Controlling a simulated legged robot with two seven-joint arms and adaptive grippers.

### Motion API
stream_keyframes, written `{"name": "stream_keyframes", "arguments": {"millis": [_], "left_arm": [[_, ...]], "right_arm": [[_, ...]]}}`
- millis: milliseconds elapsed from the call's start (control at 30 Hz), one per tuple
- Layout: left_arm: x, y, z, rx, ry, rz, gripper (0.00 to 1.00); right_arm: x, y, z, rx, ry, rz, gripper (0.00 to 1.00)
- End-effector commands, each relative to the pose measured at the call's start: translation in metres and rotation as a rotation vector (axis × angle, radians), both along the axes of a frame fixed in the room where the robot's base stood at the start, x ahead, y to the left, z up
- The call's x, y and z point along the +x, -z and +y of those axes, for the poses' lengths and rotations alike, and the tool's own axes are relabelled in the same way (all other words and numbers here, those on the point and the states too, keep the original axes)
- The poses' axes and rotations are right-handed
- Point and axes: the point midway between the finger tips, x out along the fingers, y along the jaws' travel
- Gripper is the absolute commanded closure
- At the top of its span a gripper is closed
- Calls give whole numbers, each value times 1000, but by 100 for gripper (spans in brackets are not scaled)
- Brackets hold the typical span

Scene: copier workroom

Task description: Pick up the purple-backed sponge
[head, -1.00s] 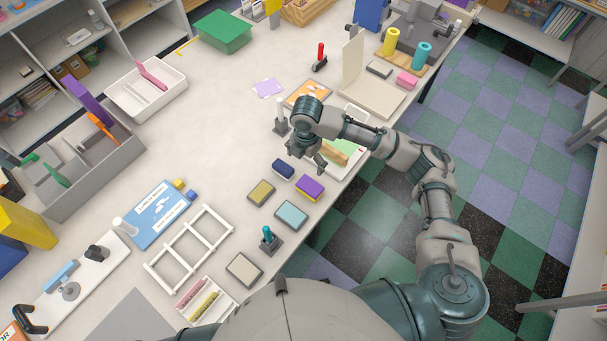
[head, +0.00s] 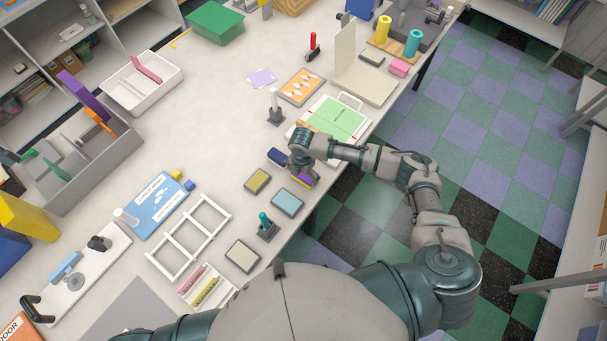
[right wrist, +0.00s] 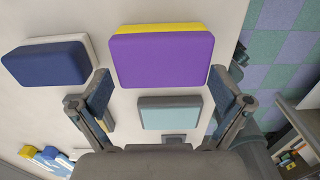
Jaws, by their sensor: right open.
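The purple-backed sponge (right wrist: 161,60) has a purple top and a yellow layer beneath. It lies on the table just beyond and between my right gripper's spread fingers in the right wrist view. In the head view the purple-backed sponge (head: 305,181) is mostly hidden under my right gripper (head: 302,172). My right gripper also shows in the right wrist view (right wrist: 161,108), open and empty. A dark blue sponge (right wrist: 47,64) lies to the left of the purple one, and a light blue-topped sponge (right wrist: 170,112) lies nearer the gripper's base. My left gripper is not seen.
An olive-topped sponge (head: 257,181) and a beige-topped sponge (head: 242,256) lie nearby. A teal-handled stamp (head: 266,226) stands near the table edge. A green-and-white clipboard-like item (head: 338,119) lies behind the gripper. The table middle (head: 205,130) is clear.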

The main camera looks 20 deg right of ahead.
Motion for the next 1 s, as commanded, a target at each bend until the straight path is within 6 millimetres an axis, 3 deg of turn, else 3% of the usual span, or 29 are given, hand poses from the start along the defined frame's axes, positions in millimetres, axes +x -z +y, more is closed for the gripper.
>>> {"name": "stream_keyframes", "arguments": {"millis": [100,300,433,800,1000], "left_arm": [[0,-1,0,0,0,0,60],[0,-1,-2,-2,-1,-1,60],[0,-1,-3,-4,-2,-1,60],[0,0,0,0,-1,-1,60],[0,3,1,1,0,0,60]], "right_arm": [[0,10,-1,-1,1,2,0],[-1,10,1,-3,0,0,0],[-1,10,1,-3,0,0,30],[-1,9,1,-1,0,2,31],[0,-4,1,0,0,-1,31]]}}
